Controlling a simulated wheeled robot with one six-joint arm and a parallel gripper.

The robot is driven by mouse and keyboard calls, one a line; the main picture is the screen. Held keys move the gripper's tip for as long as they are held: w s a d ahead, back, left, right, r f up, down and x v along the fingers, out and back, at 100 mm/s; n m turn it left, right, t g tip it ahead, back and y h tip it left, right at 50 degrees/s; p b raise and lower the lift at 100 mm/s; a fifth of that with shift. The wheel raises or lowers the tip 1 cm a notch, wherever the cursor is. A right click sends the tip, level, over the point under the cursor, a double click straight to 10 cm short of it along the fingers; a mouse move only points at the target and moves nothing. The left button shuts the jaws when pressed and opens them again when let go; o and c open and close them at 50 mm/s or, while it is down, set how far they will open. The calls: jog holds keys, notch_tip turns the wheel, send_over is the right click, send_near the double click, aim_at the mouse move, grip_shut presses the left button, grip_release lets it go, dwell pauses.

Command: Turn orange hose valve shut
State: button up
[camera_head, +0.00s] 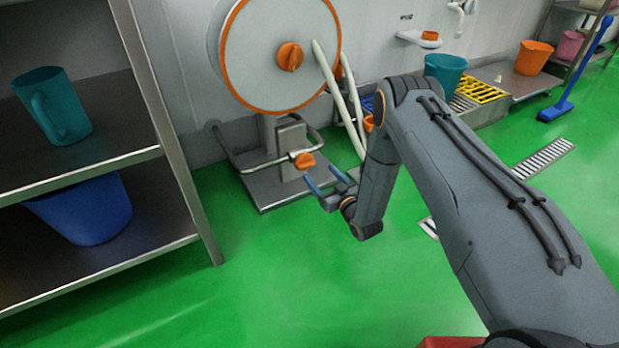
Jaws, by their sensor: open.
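The orange hose valve (305,160) sits on a metal pipe low in front of the hose reel (255,60), above the steel base plate. The reel is a large pale disc with an orange rim and an orange hub knob (290,57). My gripper (322,183) is just below and slightly right of the valve in the picture. Its two blue-tipped fingers are apart, with nothing seen between them. It appears close to the valve but not around it; the exact gap in depth cannot be told.
A pale hose (326,75) hangs right of the valve, near my arm. A steel shelf (150,155) with a teal jug (52,105) and a blue bucket (88,212) stands at left. Green floor (270,260) is clear in front. Buckets and a yellow grate (482,91) lie farther back.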

aim_at(308, 167)
jog(key=shift+y, duration=0.3)
jog(key=b+x, duration=0.1)
jog(key=x, duration=0.1)
jog(key=f+b+x, duration=0.1)
jog(key=b+x, duration=0.1)
jog(key=x, duration=0.1)
jog(key=b+x, duration=0.1)
jog(key=x, duration=0.1)
jog(key=shift+a+f, duration=0.25)
jog(key=shift+a, duration=0.2)
jog(key=c, duration=0.9)
